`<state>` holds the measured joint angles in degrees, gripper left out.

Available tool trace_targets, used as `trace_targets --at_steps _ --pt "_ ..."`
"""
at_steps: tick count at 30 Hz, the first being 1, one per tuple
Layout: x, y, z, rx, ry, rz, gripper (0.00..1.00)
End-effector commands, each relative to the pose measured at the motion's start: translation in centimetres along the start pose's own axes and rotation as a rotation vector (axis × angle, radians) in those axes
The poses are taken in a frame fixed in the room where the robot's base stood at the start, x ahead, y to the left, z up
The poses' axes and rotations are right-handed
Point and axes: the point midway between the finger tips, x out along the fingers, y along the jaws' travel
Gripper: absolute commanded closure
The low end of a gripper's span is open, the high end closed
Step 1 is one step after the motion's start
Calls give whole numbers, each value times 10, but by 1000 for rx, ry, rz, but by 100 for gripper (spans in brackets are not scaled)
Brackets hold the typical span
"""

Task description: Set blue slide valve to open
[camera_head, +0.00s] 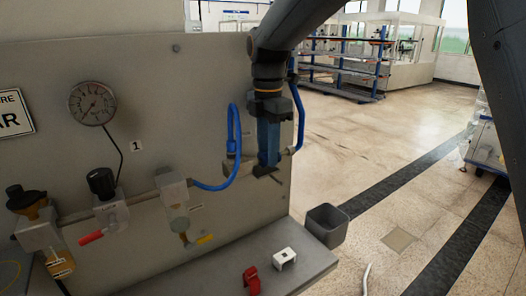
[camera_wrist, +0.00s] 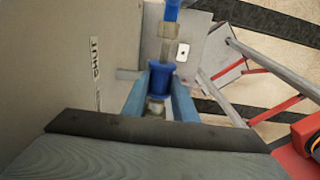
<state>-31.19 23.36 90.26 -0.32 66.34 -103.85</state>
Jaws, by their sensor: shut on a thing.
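The blue slide valve (camera_wrist: 160,79) shows in the wrist view as a blue collar on a pipe with pale metal fittings. My gripper (camera_wrist: 160,97) has its two blue fingers on either side of the collar, shut on it. In the head view my gripper (camera_head: 267,162) points down at the pipe on the right end of the grey panel. There the fingers hide most of the valve. A label reading "SHUT" (camera_wrist: 95,60) is on the panel left of the collar in the wrist view.
Blue hoses (camera_head: 300,120) loop beside my gripper. A grey bin (camera_head: 327,226) hangs at the ledge's right. Open floor lies to the right.

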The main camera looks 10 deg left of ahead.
Motion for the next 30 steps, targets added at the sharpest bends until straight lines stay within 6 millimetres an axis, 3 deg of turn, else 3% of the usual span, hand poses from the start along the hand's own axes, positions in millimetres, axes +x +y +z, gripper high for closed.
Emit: trace_targets --at_steps 8,9,12,23,30 --pt "0 0 -3 4 9 1 100" --pt "0 0 -3 4 9 0 68" --pt "0 0 -3 4 9 0 56" --pt "-4 0 0 6 6 2 56" --pt "-38 1 -1 4 5 5 56"
